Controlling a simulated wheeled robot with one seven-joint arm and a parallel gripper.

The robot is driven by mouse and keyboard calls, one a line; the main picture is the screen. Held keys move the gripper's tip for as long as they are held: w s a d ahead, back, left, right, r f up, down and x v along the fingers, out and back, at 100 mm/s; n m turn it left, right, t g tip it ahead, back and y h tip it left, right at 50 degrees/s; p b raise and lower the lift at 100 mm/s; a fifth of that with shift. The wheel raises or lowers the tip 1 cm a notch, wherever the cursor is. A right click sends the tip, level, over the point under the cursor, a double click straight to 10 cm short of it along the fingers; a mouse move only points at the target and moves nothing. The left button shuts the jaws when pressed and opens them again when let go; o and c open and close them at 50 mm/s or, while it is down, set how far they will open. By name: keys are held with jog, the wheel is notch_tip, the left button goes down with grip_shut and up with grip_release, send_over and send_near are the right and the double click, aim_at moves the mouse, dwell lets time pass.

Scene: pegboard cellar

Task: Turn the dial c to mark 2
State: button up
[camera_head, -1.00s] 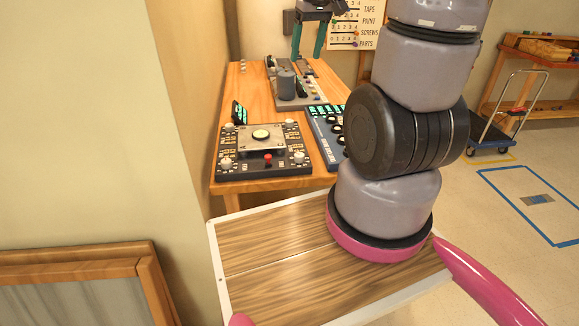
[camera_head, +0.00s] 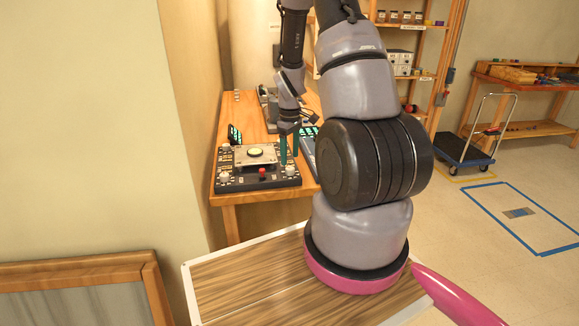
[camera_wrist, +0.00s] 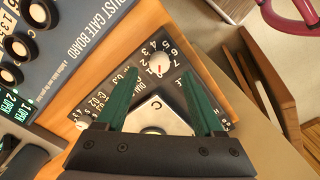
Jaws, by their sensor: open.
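The dial board (camera_head: 232,187) is a dark panel on the wooden table, with white knobs near its corners and a silver plate in the middle. My gripper (camera_head: 289,160) hangs over its right side, fingers pointing down. In the wrist view my gripper (camera_wrist: 160,80) is open, green fingers apart and nothing between them. A white knob (camera_wrist: 158,62), ringed by numbers, shows just beyond and between the fingertips, apart from them. A small red mark shows on its lower side. A light plate lettered C (camera_wrist: 153,117) lies nearer the palm. I cannot tell exactly which number the knob points to.
The blue Dust Gate board (camera_wrist: 65,50) with dark-based knobs lies close beside the dial board. The red button (camera_head: 262,173) and a small lit screen (camera_head: 235,135) are on or by the dial board. The wooden table edge (camera_wrist: 215,65) is close to the knob.

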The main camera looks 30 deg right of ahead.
aim_at(290, 168)
jog(key=shift+f, duration=2.3)
jog(key=shift+c, duration=0.3)
grip_shut()
